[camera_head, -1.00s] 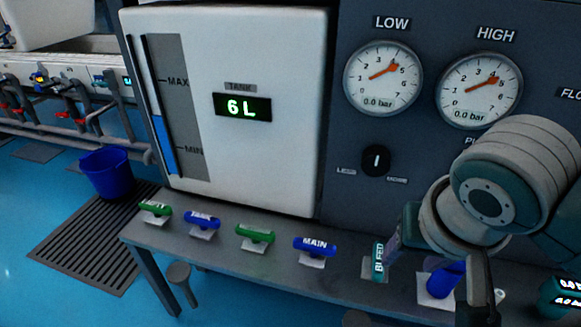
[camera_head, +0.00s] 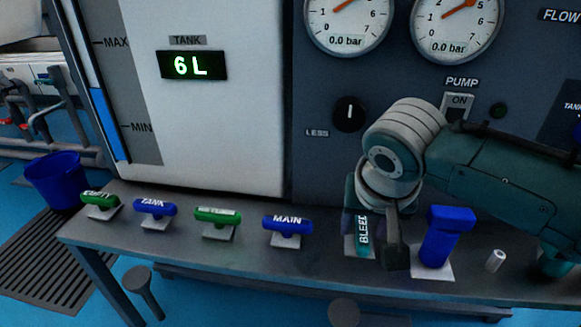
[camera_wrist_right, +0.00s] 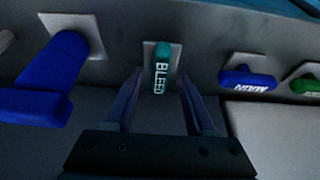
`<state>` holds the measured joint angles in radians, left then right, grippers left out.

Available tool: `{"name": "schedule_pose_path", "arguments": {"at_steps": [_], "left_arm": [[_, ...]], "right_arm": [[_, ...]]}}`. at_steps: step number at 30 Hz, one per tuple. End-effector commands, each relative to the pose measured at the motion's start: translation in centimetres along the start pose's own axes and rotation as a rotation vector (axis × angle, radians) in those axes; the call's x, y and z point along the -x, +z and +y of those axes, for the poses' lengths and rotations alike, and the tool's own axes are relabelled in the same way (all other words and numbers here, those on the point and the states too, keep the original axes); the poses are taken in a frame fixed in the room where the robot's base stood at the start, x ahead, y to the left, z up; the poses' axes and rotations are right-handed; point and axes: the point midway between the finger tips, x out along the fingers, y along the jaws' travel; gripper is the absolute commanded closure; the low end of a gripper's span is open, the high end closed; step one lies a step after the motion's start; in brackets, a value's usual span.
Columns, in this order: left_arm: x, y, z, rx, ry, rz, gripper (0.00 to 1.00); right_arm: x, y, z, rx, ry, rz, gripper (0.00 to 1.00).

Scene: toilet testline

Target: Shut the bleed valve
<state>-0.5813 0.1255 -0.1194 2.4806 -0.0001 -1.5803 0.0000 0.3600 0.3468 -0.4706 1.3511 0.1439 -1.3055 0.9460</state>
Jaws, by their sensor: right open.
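The bleed valve is a teal handle lettered BLEED (camera_head: 363,238) on a pale square plate at the bench, its lettering running lengthwise toward the bench's front. In the right wrist view the BLEED handle (camera_wrist_right: 161,70) lies ahead, between the lines of my two fingers. My right gripper (camera_wrist_right: 163,88) is open, one finger on each side, with no visible contact. In the head view my right gripper (camera_head: 375,240) is over the BLEED valve and partly hides it. My left gripper is not in view.
The blue MAIN handle (camera_head: 287,225) is left of the bleed valve, and a tall blue handle (camera_head: 441,238) stands close on its right. A small white cylinder (camera_head: 495,260) is farther right. The dark panel with gauges (camera_head: 455,25) rises behind.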

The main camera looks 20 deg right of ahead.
Motion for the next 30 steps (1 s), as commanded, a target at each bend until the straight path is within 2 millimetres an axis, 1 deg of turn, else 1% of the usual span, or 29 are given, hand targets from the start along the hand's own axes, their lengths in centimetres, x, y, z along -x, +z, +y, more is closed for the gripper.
{"name": "schedule_pose_path", "arguments": {"at_steps": [5,18,20,30], "left_arm": [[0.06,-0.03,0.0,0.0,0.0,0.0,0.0],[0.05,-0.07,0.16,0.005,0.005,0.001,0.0],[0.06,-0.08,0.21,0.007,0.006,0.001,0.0],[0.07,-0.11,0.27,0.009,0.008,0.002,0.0]], "right_arm": [[0.07,-0.04,0.0,0.001,0.0,0.0,0.45],[0.07,-0.01,0.0,0.001,0.0,0.0,0.94],[0.07,-0.01,0.0,0.001,0.0,0.0,1.0],[0.08,-0.01,0.0,0.0,0.001,0.0,1.0]]}}
